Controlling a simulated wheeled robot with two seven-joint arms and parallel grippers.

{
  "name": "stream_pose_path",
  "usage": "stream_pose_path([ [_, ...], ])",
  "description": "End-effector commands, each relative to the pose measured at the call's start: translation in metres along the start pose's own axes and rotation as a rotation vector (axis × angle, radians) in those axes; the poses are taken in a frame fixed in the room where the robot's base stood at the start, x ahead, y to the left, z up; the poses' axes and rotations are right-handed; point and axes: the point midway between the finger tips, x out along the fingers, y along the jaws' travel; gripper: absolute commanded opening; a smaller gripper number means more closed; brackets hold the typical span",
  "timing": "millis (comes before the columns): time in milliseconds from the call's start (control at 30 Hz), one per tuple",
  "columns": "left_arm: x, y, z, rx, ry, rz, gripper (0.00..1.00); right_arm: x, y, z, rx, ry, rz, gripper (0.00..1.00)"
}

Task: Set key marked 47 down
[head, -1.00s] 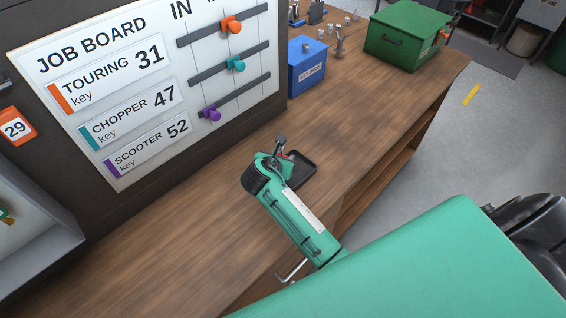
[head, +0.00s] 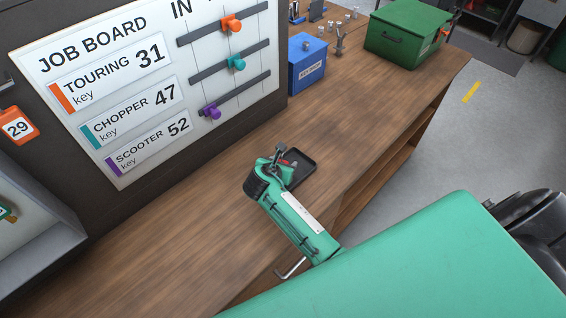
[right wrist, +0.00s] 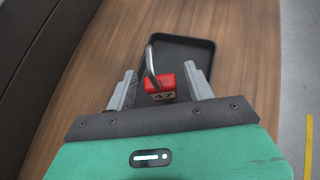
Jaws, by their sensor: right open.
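In the head view my right gripper (head: 279,157) is at the left side of the tray (head: 304,167) and mostly hides the tag. My left gripper is not in view.
The job board (head: 110,62) stands behind the wooden bench (head: 345,120). A blue box (head: 306,68), small metal parts (head: 339,40) and a green box (head: 401,36) are farther along the bench. The bench between tray and boxes is clear.

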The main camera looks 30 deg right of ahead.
Motion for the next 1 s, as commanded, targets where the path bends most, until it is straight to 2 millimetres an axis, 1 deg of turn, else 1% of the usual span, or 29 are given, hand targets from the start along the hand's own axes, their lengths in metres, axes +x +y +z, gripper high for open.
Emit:
stream_pose_path([
  [133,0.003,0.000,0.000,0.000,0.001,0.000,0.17,-0.006,0.000,0.001,0.001,0.000,0.001,0.54],
  [233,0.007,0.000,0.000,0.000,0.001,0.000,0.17,-0.020,0.001,0.000,0.002,0.000,0.002,0.54],
  [500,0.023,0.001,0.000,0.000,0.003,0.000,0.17,-0.076,0.001,-0.001,0.003,0.001,0.003,0.54],
  [600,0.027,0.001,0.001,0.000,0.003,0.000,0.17,-0.095,0.000,0.000,0.004,0.001,0.003,0.54],
  [700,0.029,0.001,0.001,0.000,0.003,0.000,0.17,-0.109,0.001,0.001,0.002,-0.001,0.001,0.54],
  [833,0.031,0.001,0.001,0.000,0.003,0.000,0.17,-0.119,0.000,0.002,0.002,0.000,0.000,0.54],
  [1000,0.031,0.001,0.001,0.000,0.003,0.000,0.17,-0.122,0.000,0.002,0.001,0.000,0.000,0.54],
])
